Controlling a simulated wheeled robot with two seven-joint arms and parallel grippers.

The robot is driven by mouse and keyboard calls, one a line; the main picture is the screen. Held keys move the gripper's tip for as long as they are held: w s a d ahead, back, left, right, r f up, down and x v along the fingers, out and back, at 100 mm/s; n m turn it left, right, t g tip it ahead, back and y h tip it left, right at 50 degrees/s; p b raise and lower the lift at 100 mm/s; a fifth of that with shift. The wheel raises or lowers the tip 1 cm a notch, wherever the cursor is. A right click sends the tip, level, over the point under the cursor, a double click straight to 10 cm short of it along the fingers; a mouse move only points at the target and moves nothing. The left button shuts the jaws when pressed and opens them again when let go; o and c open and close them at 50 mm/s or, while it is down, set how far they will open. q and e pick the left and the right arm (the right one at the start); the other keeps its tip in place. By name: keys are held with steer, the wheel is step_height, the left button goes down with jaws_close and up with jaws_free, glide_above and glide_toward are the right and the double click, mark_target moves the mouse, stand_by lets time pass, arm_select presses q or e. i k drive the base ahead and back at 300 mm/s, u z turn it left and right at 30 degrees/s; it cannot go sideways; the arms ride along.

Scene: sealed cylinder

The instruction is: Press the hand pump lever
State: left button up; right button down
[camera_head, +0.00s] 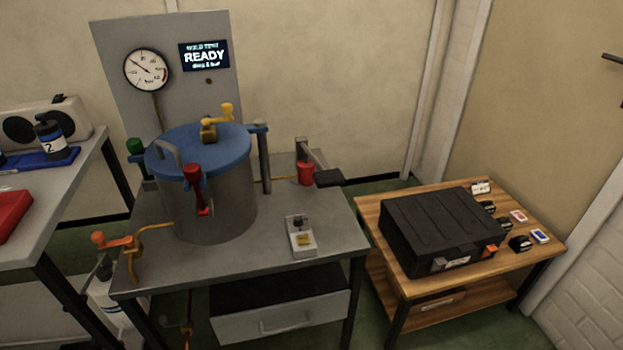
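What looks like the hand pump stands at the back right of the grey metal table. It has a red cylinder (305,173) beside a grey upright and bar. A flat black piece (328,178), which looks like the lever's grip, sticks out to the right over the table edge. A thin brass-coloured pipe runs from the red cylinder toward the grey vessel (222,205) with its blue lid (188,158). Neither of my grippers is in view.
A red handle (196,185) sits on the vessel's front; a yellow one (226,113) is on the lid. A gauge (147,70) and a "READY" display (204,56) are behind. A small box (301,238) stands front right. A black case (440,232) lies on the wooden table.

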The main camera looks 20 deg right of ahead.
mark_target(323, 178)
steer(key=u, duration=0.5)
steer(key=k, duration=1.15)
steer(key=u, duration=0.65)
steer(key=i, duration=1)
steer(key=z, duration=0.9)
steer(key=i, duration=1.05)
steer(key=z, duration=0.95)
